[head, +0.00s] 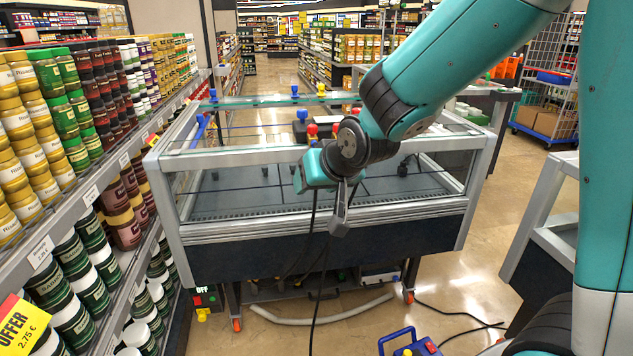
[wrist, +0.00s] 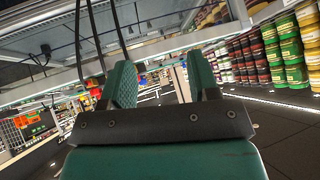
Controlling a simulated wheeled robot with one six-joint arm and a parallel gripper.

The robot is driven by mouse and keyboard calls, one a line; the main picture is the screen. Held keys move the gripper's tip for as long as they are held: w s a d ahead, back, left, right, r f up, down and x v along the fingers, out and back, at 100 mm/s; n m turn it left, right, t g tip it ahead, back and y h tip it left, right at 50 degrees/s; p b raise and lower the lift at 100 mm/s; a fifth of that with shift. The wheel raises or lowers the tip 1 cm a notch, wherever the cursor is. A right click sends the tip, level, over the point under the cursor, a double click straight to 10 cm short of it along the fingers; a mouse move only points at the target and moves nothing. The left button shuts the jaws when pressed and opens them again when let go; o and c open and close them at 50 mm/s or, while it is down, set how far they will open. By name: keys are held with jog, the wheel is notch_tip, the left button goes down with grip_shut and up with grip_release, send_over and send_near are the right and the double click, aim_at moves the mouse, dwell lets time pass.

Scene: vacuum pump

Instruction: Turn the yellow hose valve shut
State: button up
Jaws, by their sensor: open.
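My gripper (wrist: 160,74) is open in the wrist view, its two green fingers apart with nothing between them. In the head view my arm's end hangs in front of the glass-sided display case (head: 330,240). I cannot tell for sure which part is the yellow hose valve. Another yellow part (head: 203,315) sits low by the OFF switch box. My gripper touches neither. A blue-handled device (head: 410,346) stands on the floor, cut off by the bottom edge.
A pale hose (head: 325,318) lies on the floor under the case, with dark cables near it. Shelves of jars (head: 70,150) line the left. A grey counter (head: 545,235) stands at the right. Tiled floor between case and counter is mostly free.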

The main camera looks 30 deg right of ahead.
dwell(0.3)
jog(key=t+h, duration=0.4)
jog(key=t, duration=0.5)
send_near(338, 124)
jog(key=shift+m, duration=0.4)
jog(key=w+p, duration=0.2)
jog(key=w, duration=0.1)
jog(key=w+d+p, duration=0.1)
jog(key=w+p, duration=0.1)
jog(key=w, duration=0.1)
jog(key=w+p, duration=0.2)
jog(key=w, duration=0.2)
jog(key=shift+w+d+r+p, duration=0.1)
jog(key=shift+d+p, duration=0.25)
jog(key=shift+p, duration=0.05)
jog(key=c, duration=0.9)
